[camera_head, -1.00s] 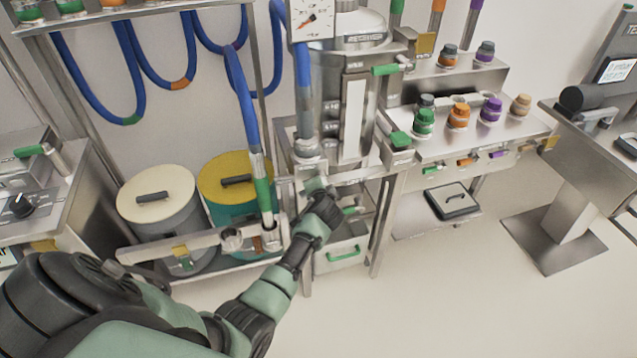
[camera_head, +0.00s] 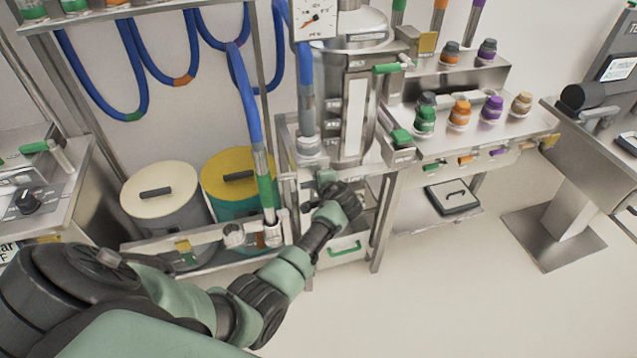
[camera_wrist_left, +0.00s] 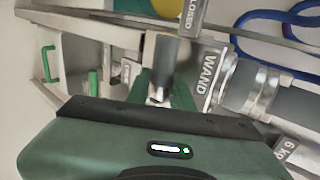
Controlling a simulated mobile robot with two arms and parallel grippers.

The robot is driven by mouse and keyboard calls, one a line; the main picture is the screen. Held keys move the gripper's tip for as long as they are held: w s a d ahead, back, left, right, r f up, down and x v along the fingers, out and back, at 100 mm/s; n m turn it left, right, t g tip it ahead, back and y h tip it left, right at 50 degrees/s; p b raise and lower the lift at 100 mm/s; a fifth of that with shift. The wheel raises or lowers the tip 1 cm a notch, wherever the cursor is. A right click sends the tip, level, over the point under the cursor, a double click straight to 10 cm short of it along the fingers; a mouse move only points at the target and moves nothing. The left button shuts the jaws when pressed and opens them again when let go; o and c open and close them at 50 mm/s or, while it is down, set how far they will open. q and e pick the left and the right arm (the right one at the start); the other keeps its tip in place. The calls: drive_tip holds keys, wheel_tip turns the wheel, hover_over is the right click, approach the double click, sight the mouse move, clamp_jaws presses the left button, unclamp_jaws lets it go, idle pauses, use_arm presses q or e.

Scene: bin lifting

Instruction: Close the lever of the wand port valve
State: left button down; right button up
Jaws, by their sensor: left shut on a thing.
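The wand port valve sits on the steel column under the grey fitting of a blue hose (camera_head: 306,125). My left gripper (camera_head: 327,180) is at the front of that column, just below the fitting, and its wrist covers part of the valve. In the left wrist view, my gripper (camera_wrist_left: 165,97) is shut on the dark grey lever (camera_wrist_left: 168,60) of the valve. The WAND label (camera_wrist_left: 208,72) is just right of the lever, and the CLOSED label (camera_wrist_left: 193,14) is above it. The lever's base is partly hidden by my fingers. My right gripper is not in view.
A horizontal steel rail (camera_head: 190,240) with a green-banded hose end (camera_head: 267,205) stands left of my forearm. A cream-lidded drum (camera_head: 160,190) and a yellow-lidded drum (camera_head: 230,170) are behind it.

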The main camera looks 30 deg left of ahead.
use_arm(q)
drive_tip(key=c, duration=1.5)
unclamp_jaws()
drive_tip(key=v, duration=0.7)
drive_tip(key=shift+s+d+r, duration=0.2)
drive_tip(key=shift+s+d, duration=0.05)
